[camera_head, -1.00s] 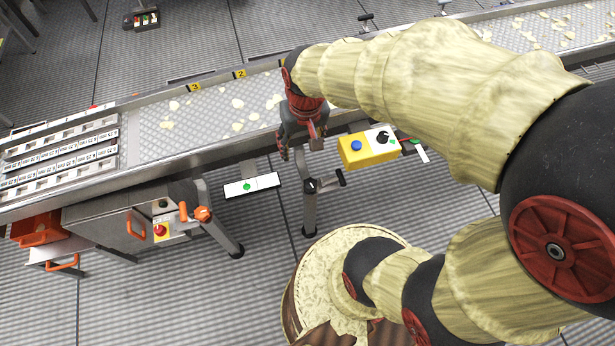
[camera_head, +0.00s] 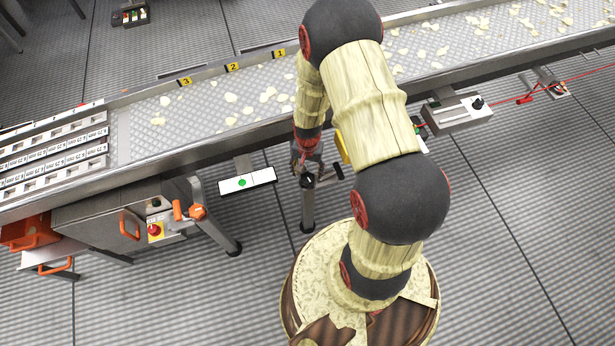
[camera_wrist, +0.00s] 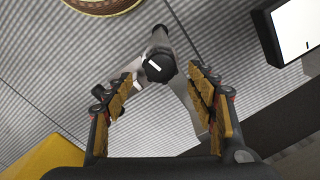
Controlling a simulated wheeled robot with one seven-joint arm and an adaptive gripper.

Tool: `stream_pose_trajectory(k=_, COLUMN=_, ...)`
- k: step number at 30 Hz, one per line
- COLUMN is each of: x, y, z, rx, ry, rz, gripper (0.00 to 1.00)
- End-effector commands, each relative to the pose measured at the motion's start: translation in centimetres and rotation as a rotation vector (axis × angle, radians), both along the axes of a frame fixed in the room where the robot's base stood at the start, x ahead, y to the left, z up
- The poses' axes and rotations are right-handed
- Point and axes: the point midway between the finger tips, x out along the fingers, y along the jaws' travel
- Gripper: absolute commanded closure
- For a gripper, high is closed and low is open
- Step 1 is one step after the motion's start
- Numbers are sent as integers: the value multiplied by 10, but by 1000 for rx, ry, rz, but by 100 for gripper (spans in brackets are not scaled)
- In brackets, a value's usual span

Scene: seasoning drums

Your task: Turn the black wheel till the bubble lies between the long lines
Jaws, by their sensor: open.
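The black wheel (camera_head: 307,181), a small round knob with a white mark, sits on top of a grey leg beside the conveyor. It also shows in the wrist view (camera_wrist: 157,69), ahead of and roughly between the fingertips. My gripper (camera_head: 306,166) is open just above it in the head view; its spread fingers (camera_wrist: 163,80) hold nothing. I cannot tell whether a finger touches the wheel. The white level plate (camera_head: 262,178) carries a green bubble (camera_head: 242,183) near its middle. Its lines are too small to read. Part of the plate shows in the wrist view (camera_wrist: 297,28).
A black side handle (camera_head: 331,173) sticks out right of the wheel. The yellow box (camera_head: 342,146) is mostly hidden behind my arm. The conveyor (camera_head: 205,115) runs behind the wheel. A grey control box (camera_head: 455,114) hangs at its right.

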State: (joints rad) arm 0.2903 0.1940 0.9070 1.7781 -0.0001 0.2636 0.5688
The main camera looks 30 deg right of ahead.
Motion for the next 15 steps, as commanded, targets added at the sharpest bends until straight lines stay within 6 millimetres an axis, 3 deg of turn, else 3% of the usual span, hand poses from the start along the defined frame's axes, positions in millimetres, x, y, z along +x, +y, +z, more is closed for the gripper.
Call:
stream_pose_trajectory(k=6, x=0, y=0, z=-35, rx=1, ry=1, rz=2, gripper=44)
stream_pose_trajectory(k=15, x=1, y=0, z=-48, rx=-1, ry=-2, rz=2, gripper=44)
